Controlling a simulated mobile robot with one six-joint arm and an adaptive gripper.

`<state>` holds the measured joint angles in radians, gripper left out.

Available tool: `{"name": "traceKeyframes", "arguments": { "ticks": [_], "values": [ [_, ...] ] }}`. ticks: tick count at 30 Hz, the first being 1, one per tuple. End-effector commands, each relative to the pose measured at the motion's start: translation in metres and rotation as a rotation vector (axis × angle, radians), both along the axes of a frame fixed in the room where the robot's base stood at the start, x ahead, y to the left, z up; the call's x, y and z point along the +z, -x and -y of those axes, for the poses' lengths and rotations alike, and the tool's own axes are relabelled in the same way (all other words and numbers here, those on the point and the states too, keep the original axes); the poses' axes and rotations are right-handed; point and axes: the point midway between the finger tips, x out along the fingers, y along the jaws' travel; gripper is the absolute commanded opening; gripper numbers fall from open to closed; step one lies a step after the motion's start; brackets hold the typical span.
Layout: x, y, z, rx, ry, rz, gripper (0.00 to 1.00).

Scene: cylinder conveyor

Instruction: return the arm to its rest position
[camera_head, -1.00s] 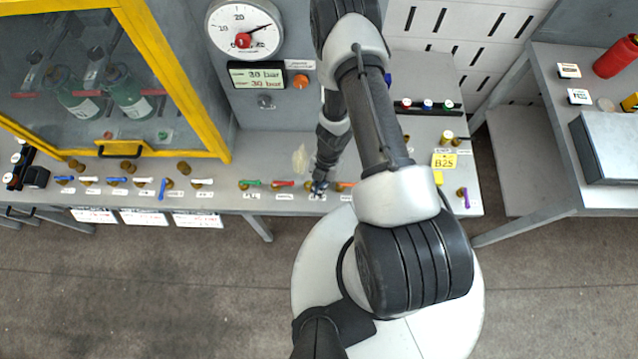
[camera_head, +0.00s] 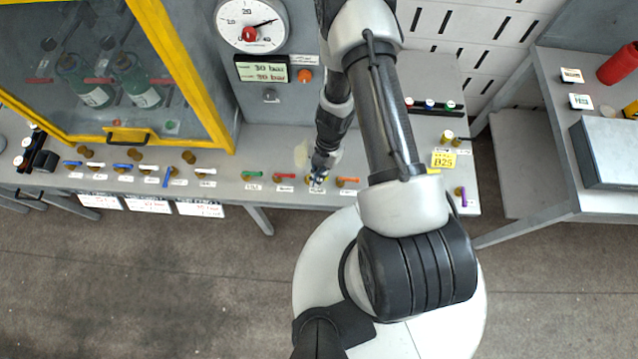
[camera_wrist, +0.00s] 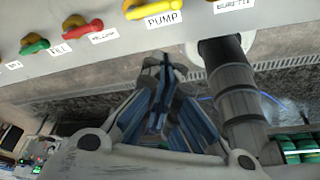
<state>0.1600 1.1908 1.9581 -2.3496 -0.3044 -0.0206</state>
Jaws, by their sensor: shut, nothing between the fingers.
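My arm (camera_head: 387,125) reaches out over the bench in the head view, with its elbow bent up. My gripper (camera_head: 317,181) points down near the bench's front edge, by the row of small valve handles. In the wrist view my gripper (camera_wrist: 162,62) has its blue-grey fingers closed together with nothing between them. The tips sit below the panel with the PUMP label (camera_wrist: 164,19) in that picture. The yellow handle (camera_wrist: 150,8) is just above the tips, apart from them as far as I can tell.
A yellow-framed cabinet (camera_head: 185,75) stands left, a pressure gauge (camera_head: 250,22) behind. A side table (camera_head: 560,130) is at right. Open floor (camera_head: 150,290) lies in front.

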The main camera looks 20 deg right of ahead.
Motion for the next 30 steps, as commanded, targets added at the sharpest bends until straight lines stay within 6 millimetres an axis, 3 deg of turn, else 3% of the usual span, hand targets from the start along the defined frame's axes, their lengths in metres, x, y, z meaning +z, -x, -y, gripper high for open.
{"name": "traceKeyframes", "arguments": {
  "ticks": [6,24,27,30],
  "values": [
    [0.016,-0.003,0.002,0.0,-0.001,-0.004,0.0],
    [0.016,-0.004,0.002,-0.001,0.0,-0.002,0.0],
    [0.022,-0.018,0.004,-0.029,0.016,0.032,0.0],
    [0.04,-0.053,0.012,-0.121,0.062,0.122,0.0]
  ]
}}
